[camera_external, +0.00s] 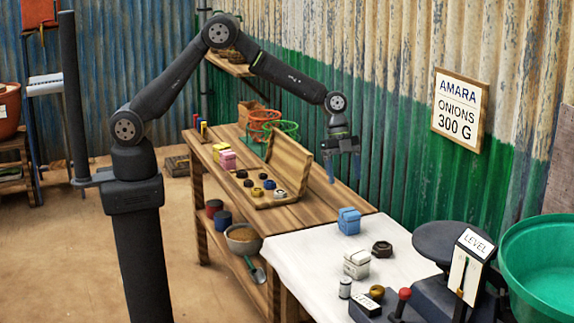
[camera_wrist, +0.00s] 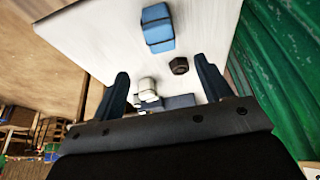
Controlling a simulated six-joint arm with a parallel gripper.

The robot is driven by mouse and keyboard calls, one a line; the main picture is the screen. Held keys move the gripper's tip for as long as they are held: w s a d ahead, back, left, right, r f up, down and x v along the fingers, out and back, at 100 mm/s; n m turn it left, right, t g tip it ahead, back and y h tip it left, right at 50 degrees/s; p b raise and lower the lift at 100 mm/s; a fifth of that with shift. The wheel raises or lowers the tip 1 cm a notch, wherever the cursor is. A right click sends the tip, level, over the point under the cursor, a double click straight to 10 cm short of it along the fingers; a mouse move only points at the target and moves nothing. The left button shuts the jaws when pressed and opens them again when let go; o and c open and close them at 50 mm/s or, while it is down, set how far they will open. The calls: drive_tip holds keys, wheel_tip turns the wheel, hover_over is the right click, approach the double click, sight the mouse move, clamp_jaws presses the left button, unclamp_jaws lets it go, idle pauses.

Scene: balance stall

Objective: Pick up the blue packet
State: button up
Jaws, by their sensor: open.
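The blue packet (camera_external: 349,221) sits on the white cloth near its back left corner, with a dark band around it. It also shows in the wrist view (camera_wrist: 158,28), beyond my fingertips and near the top edge. My gripper (camera_external: 341,165) hangs above the table, pointing down, a little above and apart from the packet. In the wrist view my gripper (camera_wrist: 163,82) has its two fingers spread wide with nothing held between them.
A dark hexagonal weight (camera_external: 382,249) and a white packet (camera_external: 356,263) stand near the blue packet. A balance (camera_external: 450,250) with a LEVEL sign and a green basin (camera_external: 540,265) are at the right. An open wooden weight box (camera_external: 290,165) lies on the table to the left.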

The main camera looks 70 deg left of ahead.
sight(350, 210)
drive_tip(key=x, duration=1.3)
drive_tip(key=shift+a+f, duration=0.15)
drive_tip(key=c, duration=1.2)
drive_tip(key=shift+w, duration=0.1)
